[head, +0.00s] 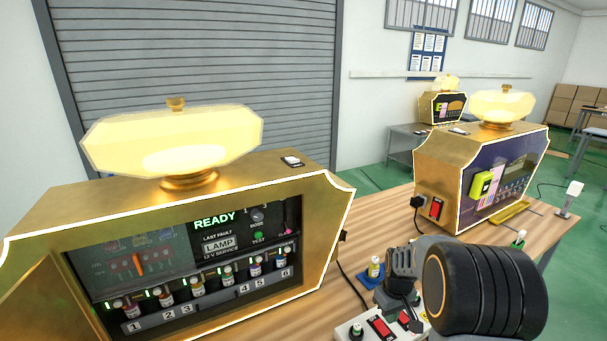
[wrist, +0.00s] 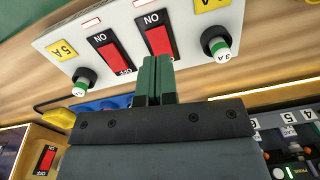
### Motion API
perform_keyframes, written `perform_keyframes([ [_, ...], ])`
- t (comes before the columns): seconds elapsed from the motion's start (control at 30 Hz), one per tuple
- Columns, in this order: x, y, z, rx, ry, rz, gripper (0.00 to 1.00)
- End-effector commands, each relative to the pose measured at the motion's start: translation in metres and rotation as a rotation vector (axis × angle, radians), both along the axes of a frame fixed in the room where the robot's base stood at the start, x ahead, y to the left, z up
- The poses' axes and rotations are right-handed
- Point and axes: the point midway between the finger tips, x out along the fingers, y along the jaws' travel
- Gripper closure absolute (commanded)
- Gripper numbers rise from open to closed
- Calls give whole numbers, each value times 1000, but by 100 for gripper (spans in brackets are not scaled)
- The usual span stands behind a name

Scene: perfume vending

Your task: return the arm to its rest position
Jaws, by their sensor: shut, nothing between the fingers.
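My gripper (wrist: 153,82) shows in the wrist view with its green fingertips together and nothing between them. The fingertips appear in front of a white switch panel (wrist: 70,50); I cannot tell how close they are. The panel has two red rocker switches, the left one (wrist: 112,54) and the right one (wrist: 160,41), with a fuse holder on each side, marked 5A (wrist: 84,80) and 3A (wrist: 216,43). In the head view, my dark arm parts cover part of the table's right side, and the fingertips cannot be made out. The panel (head: 350,328) shows partly below them.
A gold vending machine (head: 170,195) with a READY display and numbered small bottles fills the left. A second gold machine (head: 440,160) stands behind my arm. A blue item (head: 370,283) lies beside the arm on the wooden table (head: 385,228). Cables cross the tabletop.

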Motion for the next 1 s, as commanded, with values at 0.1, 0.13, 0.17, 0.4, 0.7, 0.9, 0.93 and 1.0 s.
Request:
perform_keyframes([
  [0.1, -32, 12, 10, 1, 37, -151, 100],
  [0.13, -39, 16, 17, -1, 34, -179, 100],
  [0.17, -45, 20, 24, -3, 29, -204, 100],
  [0.4, -100, 55, 83, -7, -69, -345, 100],
  [0.7, -147, 85, 132, 21, -247, -328, 100],
  [0.9, -152, 92, 151, 37, -329, -294, 100],
  [0.93, -153, 92, 153, 38, -335, -290, 100],
  [1.0, -153, 94, 155, 41, -343, -284, 100],
])
